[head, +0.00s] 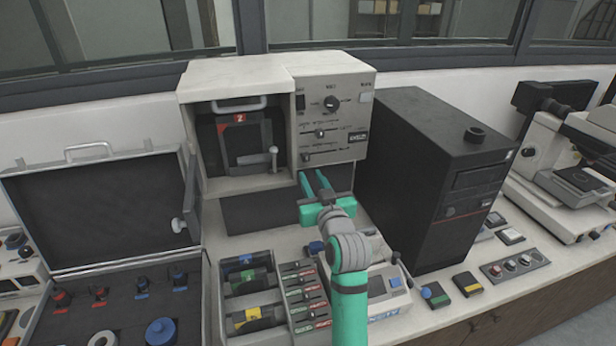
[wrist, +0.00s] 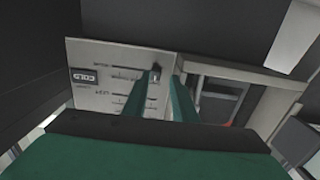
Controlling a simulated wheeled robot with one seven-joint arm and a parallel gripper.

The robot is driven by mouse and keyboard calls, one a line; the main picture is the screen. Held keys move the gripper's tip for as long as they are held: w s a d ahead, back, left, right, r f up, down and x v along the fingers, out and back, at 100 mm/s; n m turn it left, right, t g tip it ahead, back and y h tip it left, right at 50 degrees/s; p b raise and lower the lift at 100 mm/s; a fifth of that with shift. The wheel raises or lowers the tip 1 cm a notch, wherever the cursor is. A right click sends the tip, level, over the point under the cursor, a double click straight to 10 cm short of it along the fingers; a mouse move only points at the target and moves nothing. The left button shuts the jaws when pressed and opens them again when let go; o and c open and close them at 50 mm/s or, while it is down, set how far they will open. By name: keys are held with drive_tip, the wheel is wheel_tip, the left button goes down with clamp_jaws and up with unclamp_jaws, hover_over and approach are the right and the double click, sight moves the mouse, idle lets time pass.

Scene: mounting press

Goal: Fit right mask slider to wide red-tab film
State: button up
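A dark film frame with a red tab (head: 231,120) marked with one character sits in the open bay of the press. On the front panel, an upper slider knob (head: 320,133) stands part-way along its track. A lower slider knob (head: 306,157) is at the left end of its track; it also shows in the wrist view (wrist: 155,69). Which one is the mask slider I cannot read. My gripper (head: 313,178) is below the panel, fingers apart and empty. In the wrist view its fingertips (wrist: 165,80) lie around or just short of the lower knob; contact cannot be told.
The cream press (head: 230,75) has a lever (head: 273,155) in its bay. A tall black case (head: 430,165) stands close on the right. Below are trays of coloured cartridges (head: 250,285) and an open case (head: 100,215) on the left.

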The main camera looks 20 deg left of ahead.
drive_tip(key=v, duration=0.5)
drive_tip(key=shift+d, duration=0.15)
idle(0.6)
drive_tip(key=v, duration=1)
drive_tip(key=shift+s+d, duration=0.25)
idle(0.3)
